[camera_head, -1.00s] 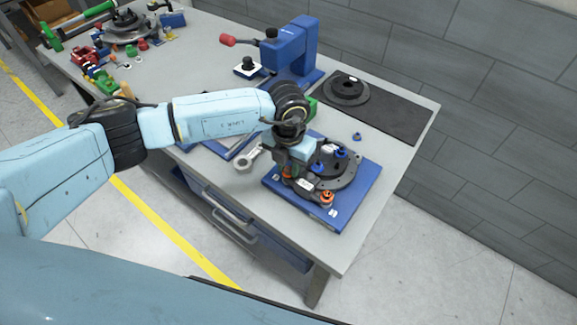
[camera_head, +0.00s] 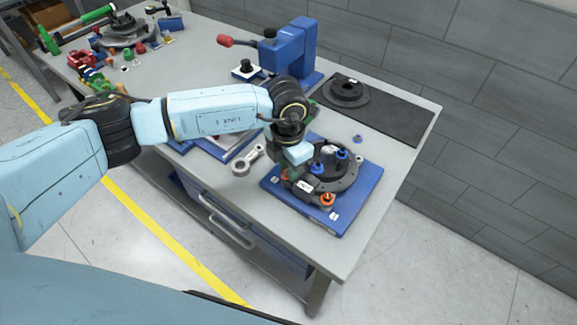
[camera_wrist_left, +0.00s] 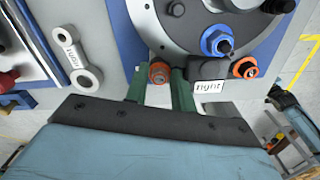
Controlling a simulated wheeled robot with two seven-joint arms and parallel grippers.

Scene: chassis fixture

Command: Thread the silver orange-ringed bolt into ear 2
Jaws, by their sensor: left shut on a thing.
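My left gripper (camera_wrist_left: 158,90), with green fingers, is shut on an orange-ringed bolt (camera_wrist_left: 159,72) at the edge of the dark round chassis part (camera_wrist_left: 180,35). In the head view my left gripper (camera_head: 284,175) is over the left side of that part (camera_head: 345,181), and the wrist hides much of the bolt. Whether the bolt's shank is inside an ear cannot be told. Ear numbers are not readable.
The chassis part stands on a blue plate (camera_head: 352,216) near the table's front corner. Blue-ringed fasteners (camera_wrist_left: 217,41) rise from it. A grey link (camera_head: 248,159) lies to the left. A blue press (camera_head: 291,52) and a dark mat (camera_head: 390,112) are behind.

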